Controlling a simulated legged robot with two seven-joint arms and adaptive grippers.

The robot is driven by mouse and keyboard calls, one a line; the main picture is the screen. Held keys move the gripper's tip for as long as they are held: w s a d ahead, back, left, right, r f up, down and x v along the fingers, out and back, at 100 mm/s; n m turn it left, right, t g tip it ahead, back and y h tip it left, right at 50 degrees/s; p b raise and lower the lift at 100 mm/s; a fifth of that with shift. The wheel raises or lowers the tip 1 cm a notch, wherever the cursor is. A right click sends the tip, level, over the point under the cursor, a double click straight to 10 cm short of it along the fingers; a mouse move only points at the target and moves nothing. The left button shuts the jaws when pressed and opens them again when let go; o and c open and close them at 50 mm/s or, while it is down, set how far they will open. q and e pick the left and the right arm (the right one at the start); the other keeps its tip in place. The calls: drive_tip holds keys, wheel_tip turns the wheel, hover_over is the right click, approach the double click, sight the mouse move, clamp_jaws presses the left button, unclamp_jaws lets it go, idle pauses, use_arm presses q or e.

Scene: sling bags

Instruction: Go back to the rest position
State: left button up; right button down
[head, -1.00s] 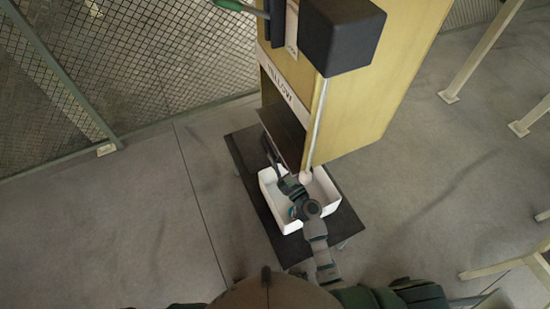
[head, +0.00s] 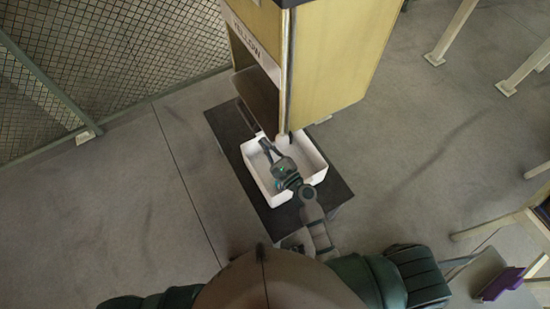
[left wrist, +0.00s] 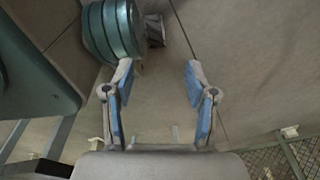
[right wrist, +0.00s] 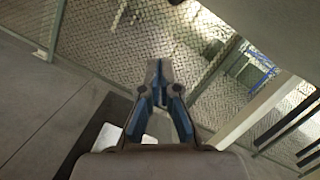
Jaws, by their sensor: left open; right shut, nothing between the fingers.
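My right gripper (head: 268,150) is over the white bin (head: 257,180) in the head view, beside the lower end of a pale rod (head: 284,110). In the right wrist view its fingers (right wrist: 159,68) meet at the tips with nothing between them. My left gripper (left wrist: 158,68) shows only in the left wrist view. Its two blue-padded fingers are spread apart and empty, with grey floor beyond.
The bin sits on a low black platform (head: 335,190). A mesh fence (head: 100,60) is at the left. A purple object (head: 502,283) is at lower right. Floor at left is clear.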

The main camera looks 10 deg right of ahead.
drive_tip(key=s+d+f+n+g+h, duration=0.1)
drive_tip(key=s+f+n+g, duration=0.3)
drive_tip(key=f, duration=0.7)
drive_tip(key=s+f+n+g+h+b, duration=0.15)
drive_tip(key=s+f+n, duration=0.35)
drive_tip(key=f, duration=0.6)
drive_tip(key=s+d+f+n+g, duration=0.1)
drive_tip(key=s+f+n+g, duration=0.35)
drive_tip(key=f, duration=0.55)
use_arm(q)
drive_tip(key=w, duration=0.1)
drive_tip(key=w+r, duration=0.1)
drive_tip(key=w, duration=0.1)
drive_tip(key=shift+w+d+r, duration=0.2)
drive_tip(key=shift+w+r, duration=0.05)
drive_tip(key=shift+r, duration=0.1)
use_arm(e)
drive_tip(key=s+d+f+n+g+h, duration=0.3)
drive_tip(key=s+d+f+n, duration=0.3)
drive_tip(key=s+f, duration=0.3)
drive_tip(key=s+d+f+n+g+h, duration=0.3)
drive_tip(key=s+d+f+n, duration=0.4)
drive_tip(key=s+f, duration=0.3)
drive_tip(key=s, duration=0.2)
drive_tip(key=shift+s+d+g, duration=0.25)
drive_tip(key=shift+s+g, duration=0.05)
drive_tip(key=shift+a+h, duration=0.2)
drive_tip(key=shift+h, duration=0.05)
